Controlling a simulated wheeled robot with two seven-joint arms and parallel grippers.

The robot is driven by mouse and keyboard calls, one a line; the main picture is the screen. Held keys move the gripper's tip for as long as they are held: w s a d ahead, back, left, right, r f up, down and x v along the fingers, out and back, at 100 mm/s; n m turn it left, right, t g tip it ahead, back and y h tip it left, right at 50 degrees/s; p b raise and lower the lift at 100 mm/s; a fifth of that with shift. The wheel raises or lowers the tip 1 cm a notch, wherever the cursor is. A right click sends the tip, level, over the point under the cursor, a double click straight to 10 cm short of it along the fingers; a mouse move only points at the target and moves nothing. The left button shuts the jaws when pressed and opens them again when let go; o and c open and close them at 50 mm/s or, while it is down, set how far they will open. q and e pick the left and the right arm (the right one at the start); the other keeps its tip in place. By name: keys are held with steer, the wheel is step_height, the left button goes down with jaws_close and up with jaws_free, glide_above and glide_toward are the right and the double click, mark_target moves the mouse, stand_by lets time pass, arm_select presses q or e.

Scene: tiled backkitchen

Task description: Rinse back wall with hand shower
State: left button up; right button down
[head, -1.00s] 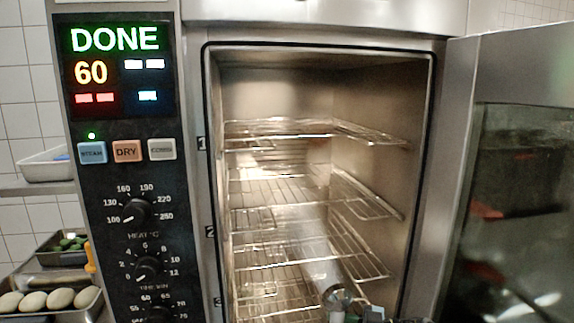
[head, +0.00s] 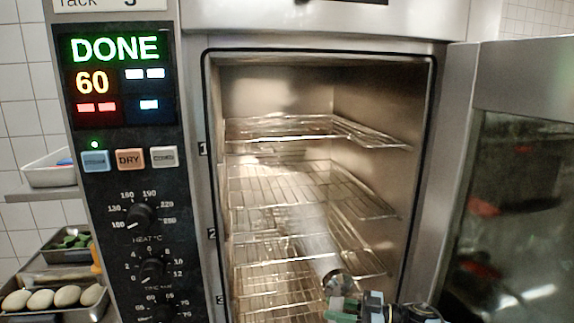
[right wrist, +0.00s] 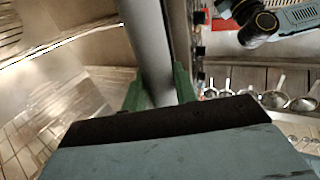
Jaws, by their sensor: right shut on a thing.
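The hand shower's round metal head (head: 337,283) is at the bottom of the oven opening in the head view. A pale spray fans from it up and inward over the racks. My right gripper (head: 350,306), with green fingers, is shut on the hand shower. In the right wrist view, the shower's grey handle (right wrist: 149,50) runs between the green fingers (right wrist: 160,92). The oven's back wall (head: 280,92) is bare metal above the top rack; lower down, racks and spray partly cover it. My left gripper is not in view.
Several wire racks (head: 300,126) fill the oven. Its glass door (head: 520,210) stands open at the right. The control panel (head: 125,190) at left reads DONE and 60. Trays with eggs (head: 60,297) and green vegetables stand at the far left. Ladles (right wrist: 275,98) show in the wrist view.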

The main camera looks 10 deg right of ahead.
steer(key=shift+f+n+y+b, duration=0.2)
steer(key=shift+n+y+b, duration=0.3)
steer(key=shift+n+b, duration=0.85)
steer(key=shift+r+b, duration=0.15)
steer(key=shift+b, duration=0.55)
steer(key=shift+r, duration=0.1)
steer(key=m+p, duration=0.1)
steer(key=p, duration=0.1)
steer(key=shift+r+m+p, duration=0.25)
steer(key=shift+r+p, duration=0.05)
steer(key=shift+p, duration=0.1)
steer(key=shift+m+h+p, duration=0.3)
steer(key=shift+p, duration=0.05)
steer(key=shift+f+m, duration=0.2)
steer(key=shift+m, duration=0.1)
steer(key=shift+f, duration=0.25)
